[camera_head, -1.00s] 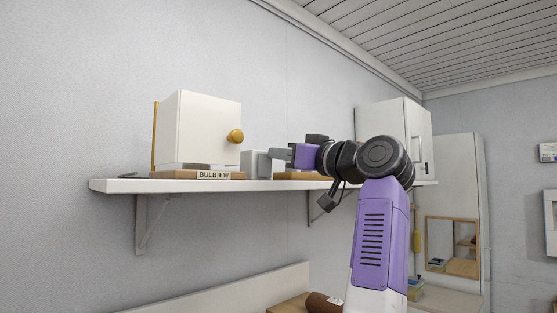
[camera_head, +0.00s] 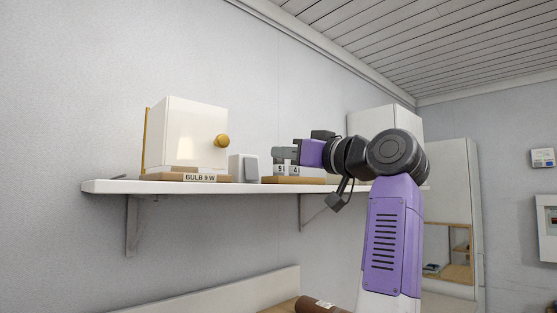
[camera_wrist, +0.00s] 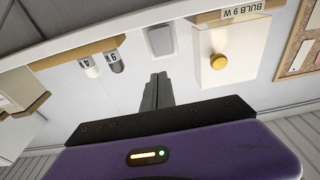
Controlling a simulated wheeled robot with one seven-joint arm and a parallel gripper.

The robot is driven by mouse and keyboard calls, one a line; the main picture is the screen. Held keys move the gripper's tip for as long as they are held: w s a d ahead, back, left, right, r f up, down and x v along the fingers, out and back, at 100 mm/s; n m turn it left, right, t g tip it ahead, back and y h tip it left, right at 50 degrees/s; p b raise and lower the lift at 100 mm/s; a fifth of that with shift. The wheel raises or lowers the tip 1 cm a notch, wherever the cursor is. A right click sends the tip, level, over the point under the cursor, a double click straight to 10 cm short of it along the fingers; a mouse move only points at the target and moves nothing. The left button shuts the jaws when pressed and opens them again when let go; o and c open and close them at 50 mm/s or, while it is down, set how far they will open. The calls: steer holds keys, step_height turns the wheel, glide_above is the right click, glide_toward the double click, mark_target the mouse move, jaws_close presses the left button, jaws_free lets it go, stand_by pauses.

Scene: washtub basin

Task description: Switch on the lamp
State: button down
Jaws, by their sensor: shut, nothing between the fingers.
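A cream-white box with a round gold knob (camera_head: 221,141) stands on a wooden base labelled "BULB 9 W" (camera_head: 199,177) on the wall shelf. A pale switch-like block (camera_head: 250,168) stands just right of it. In the wrist view, which is upside down, the block (camera_wrist: 160,41) lies beyond my fingertips and the box (camera_wrist: 229,72) is to the right. My gripper (camera_head: 276,154) is shut and empty, apart from the block, to its right in the head view. Its closed fingers also show in the wrist view (camera_wrist: 157,82).
The white shelf (camera_head: 110,187) runs along the wall. A wooden base (camera_head: 295,180) with small numbered pieces sits under my gripper. A white cabinet (camera_head: 362,122) stands behind my arm. Open air lies in front of the shelf.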

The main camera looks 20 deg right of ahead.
steer(key=s+d+r+b, duration=0.1)
steer(key=s+d+b, duration=0.1)
steer(key=s, duration=0.5)
steer(key=shift+d+r, duration=0.25)
steer(key=shift+d, duration=0.3)
steer(key=shift+s, duration=0.1)
